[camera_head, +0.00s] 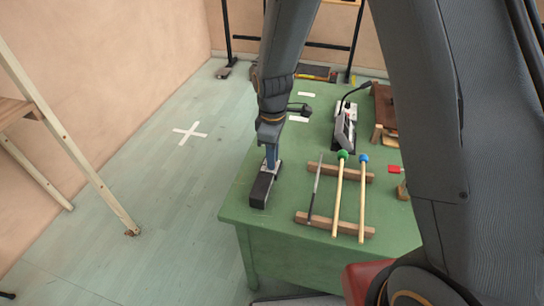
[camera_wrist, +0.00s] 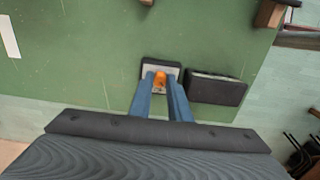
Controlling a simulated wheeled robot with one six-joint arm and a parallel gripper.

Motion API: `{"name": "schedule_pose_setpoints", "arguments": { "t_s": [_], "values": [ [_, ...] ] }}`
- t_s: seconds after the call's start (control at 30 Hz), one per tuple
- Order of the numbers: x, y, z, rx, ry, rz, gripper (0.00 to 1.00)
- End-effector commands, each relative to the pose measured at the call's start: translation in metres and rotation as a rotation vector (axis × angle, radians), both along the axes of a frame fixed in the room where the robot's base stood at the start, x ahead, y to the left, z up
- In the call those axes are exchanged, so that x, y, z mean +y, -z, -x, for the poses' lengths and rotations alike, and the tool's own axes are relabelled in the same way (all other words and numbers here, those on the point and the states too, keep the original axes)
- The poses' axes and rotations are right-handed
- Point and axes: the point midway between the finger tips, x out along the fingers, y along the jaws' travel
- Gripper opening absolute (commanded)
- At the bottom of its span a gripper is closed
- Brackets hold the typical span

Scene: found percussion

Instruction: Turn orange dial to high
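The orange dial (camera_wrist: 160,77) sits on a small light plate with a dark surround, on the green table. My gripper's two blue fingers (camera_wrist: 160,80) reach down on either side of the dial in the wrist view. Thin gaps of the light plate seem to show between the fingers and the dial, so the gripper looks open around it. In the head view my gripper (camera_head: 271,158) points down at the table's left front part, and it hides the dial there. I cannot read the dial's setting or markings.
A black box (camera_wrist: 216,90) lies right beside the dial; it also shows in the head view (camera_head: 263,187). Mallets with green (camera_head: 343,155) and blue (camera_head: 363,158) heads rest on wooden bars to the right. A microphone device (camera_head: 343,128) stands behind. The green table (camera_head: 235,205) ends close by.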

Motion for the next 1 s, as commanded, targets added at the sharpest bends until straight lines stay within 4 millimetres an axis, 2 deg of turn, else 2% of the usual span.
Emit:
{"name": "schedule_pose_setpoints", "arguments": {
  "t_s": [0.47,1.0],
  "values": [
    [0.0001,-0.001,-0.0004,-0.001,0.072,0.0,0.0],
    [0.0003,-0.0021,-0.0013,-0.003,0.526,-0.001,0.0]
  ]
}}
